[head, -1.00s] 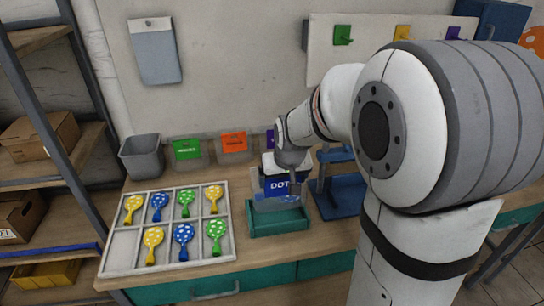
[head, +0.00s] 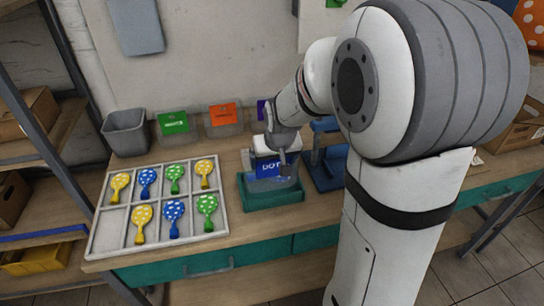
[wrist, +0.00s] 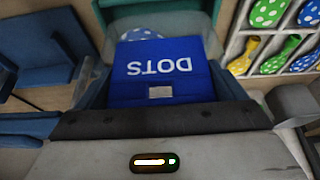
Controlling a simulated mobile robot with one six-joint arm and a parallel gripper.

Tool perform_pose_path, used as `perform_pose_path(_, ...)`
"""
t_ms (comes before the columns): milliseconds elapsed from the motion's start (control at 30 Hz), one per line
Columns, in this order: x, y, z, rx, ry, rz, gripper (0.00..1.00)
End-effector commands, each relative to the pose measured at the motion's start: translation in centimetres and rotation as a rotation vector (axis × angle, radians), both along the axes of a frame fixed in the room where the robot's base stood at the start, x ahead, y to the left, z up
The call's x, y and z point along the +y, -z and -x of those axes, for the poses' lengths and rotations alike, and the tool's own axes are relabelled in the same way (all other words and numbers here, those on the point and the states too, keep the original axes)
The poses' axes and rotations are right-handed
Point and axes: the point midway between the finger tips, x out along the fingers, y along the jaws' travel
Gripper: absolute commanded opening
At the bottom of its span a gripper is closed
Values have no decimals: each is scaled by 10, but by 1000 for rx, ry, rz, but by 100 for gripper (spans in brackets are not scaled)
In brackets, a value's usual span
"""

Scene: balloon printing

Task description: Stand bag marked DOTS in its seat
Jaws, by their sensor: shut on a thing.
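The bag marked DOTS (head: 268,168) is clear with a blue top label. It hangs upright from my gripper (head: 268,152) in the head view. The green tray-like seat (head: 272,202) is on the bench, and the bag's lower part is at or just inside its rim; I cannot tell whether it touches the floor. In the wrist view the blue label (wrist: 162,75) reads upside down, with dark jaw pads (wrist: 160,121) along its top edge. The seat's green edge (wrist: 160,12) shows beyond the bag. My gripper is shut on the bag's top.
A white divided tray (head: 97,238) of spotted balloons lies left of the seat. Bags with green (head: 173,122), orange (head: 223,113) and purple labels stand behind, beside a grey bin (head: 126,133). A blue stand (head: 326,172) is close on the right.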

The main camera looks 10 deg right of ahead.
Motion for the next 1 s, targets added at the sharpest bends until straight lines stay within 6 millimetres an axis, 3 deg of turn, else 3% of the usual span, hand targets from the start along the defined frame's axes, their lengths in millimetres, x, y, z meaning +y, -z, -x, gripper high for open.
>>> perform_pose_path(400, 1, 39, 0, 0, -1, 0, 58)
perform_pose_path(967, 1, 45, 0, -1, -2, 0, 58)
perform_pose_path(1000, 1, 45, 0, 0, -2, 0, 94)
